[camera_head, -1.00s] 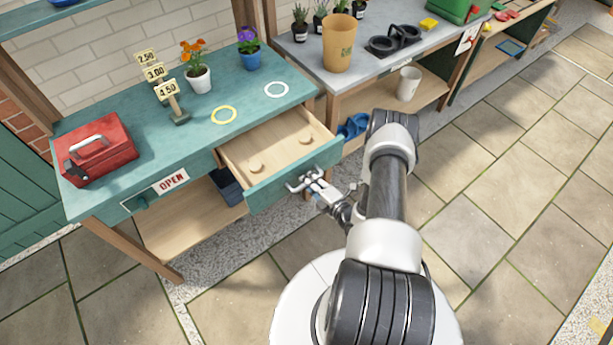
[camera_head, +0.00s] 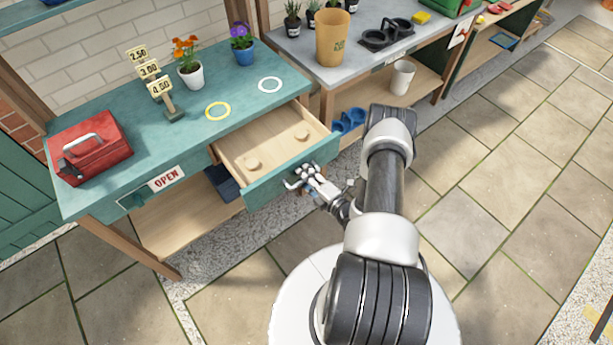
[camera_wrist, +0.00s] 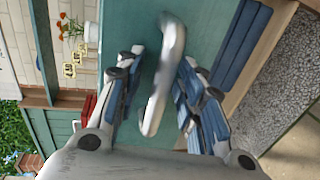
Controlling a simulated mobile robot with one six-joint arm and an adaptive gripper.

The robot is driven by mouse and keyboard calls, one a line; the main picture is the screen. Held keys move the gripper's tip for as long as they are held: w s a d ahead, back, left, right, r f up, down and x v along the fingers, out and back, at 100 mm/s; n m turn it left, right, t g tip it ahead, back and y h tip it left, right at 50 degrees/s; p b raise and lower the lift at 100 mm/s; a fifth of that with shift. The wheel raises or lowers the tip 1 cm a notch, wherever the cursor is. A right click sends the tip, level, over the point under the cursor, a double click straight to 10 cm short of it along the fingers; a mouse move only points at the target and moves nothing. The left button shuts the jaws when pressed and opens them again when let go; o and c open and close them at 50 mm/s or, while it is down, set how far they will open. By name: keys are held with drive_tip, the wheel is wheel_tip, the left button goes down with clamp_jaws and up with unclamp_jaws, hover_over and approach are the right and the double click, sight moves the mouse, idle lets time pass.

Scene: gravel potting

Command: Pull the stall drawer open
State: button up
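The stall drawer (camera_head: 292,172) is pulled out of the teal stall table (camera_head: 110,105), and its light wooden inside shows, with two round wooden pieces in it. My gripper (camera_head: 310,178) is at the drawer's front, by the handle. In the wrist view the pale metal handle (camera_wrist: 166,75) lies between the two fingers of my gripper (camera_wrist: 163,60). The fingers are spread, with gaps on both sides of the handle. The teal drawer front (camera_wrist: 212,30) shows behind it.
A red toolbox (camera_head: 88,147), price signs (camera_head: 160,88), two potted flowers and a yellow ring (camera_head: 218,111) and white ring are on the tabletop. A grey bench (camera_head: 375,50) stands to the right. Paved floor in front is clear.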

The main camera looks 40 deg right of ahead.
drive_tip(key=v, duration=1.2)
idle(0.5)
